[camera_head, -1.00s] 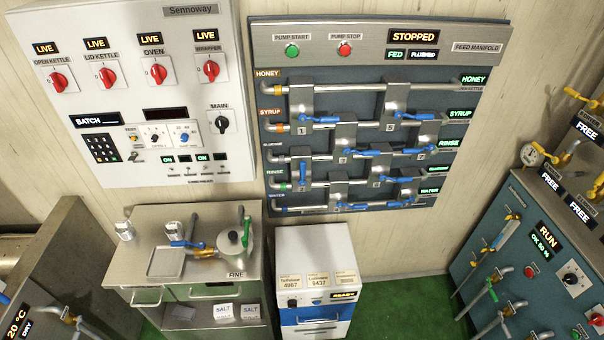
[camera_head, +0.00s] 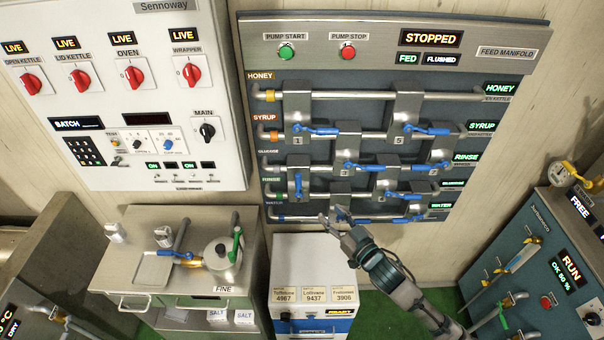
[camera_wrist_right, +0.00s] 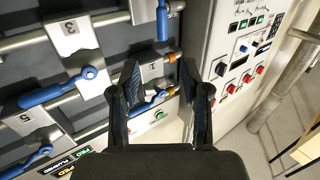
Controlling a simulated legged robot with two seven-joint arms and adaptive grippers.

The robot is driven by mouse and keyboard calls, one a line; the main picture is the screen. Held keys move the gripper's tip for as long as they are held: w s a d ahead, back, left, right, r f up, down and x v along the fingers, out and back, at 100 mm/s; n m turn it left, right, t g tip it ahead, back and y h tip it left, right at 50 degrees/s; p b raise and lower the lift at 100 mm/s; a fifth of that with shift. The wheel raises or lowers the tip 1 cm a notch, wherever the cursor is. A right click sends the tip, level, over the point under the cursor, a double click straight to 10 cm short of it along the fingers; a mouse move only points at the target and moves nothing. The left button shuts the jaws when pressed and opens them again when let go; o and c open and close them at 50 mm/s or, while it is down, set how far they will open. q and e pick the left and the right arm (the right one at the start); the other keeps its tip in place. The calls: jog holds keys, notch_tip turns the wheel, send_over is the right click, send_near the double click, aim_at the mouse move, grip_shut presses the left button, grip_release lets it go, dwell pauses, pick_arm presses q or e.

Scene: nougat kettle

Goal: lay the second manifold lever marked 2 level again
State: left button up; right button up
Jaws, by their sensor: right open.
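The feed manifold carries several blue levers on grey blocks. The block below block 1 (camera_head: 297,140) has its blue lever (camera_head: 298,186) upright; its mark is not legible, but its place fits lever 2. The same lever stands upright in the right wrist view (camera_wrist_right: 162,20), near the top. Lever 1 (camera_head: 318,131) and lever 3 (camera_head: 365,167) lie about level. My right gripper (camera_head: 335,214) is open and empty, below and right of the upright lever and apart from it. Its open fingers also show in the right wrist view (camera_wrist_right: 160,74). My left gripper is not in view.
Metal pipes (camera_head: 345,95) and neighbouring levers crowd the panel. A white switch cabinet (camera_head: 220,165) stands to its left. Below are a steel counter (camera_head: 135,225) and a small white-and-blue unit (camera_head: 290,255). A teal machine (camera_head: 500,250) stands at the right.

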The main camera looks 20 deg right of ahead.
aim_at(300, 180)
jog(key=x, duration=0.5)
jog(key=p+x, duration=0.1)
jog(key=x, duration=0.4)
jog(key=r+p+x, duration=0.1)
jog(key=x, duration=0.5)
jog(key=shift+a, duration=0.1)
jog(key=shift+w+a+p, duration=0.3)
jog(key=shift+w, duration=0.1)
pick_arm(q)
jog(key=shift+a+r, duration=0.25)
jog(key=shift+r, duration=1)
pick_arm(e)
jog(key=shift+d, duration=0.1)
grip_shut()
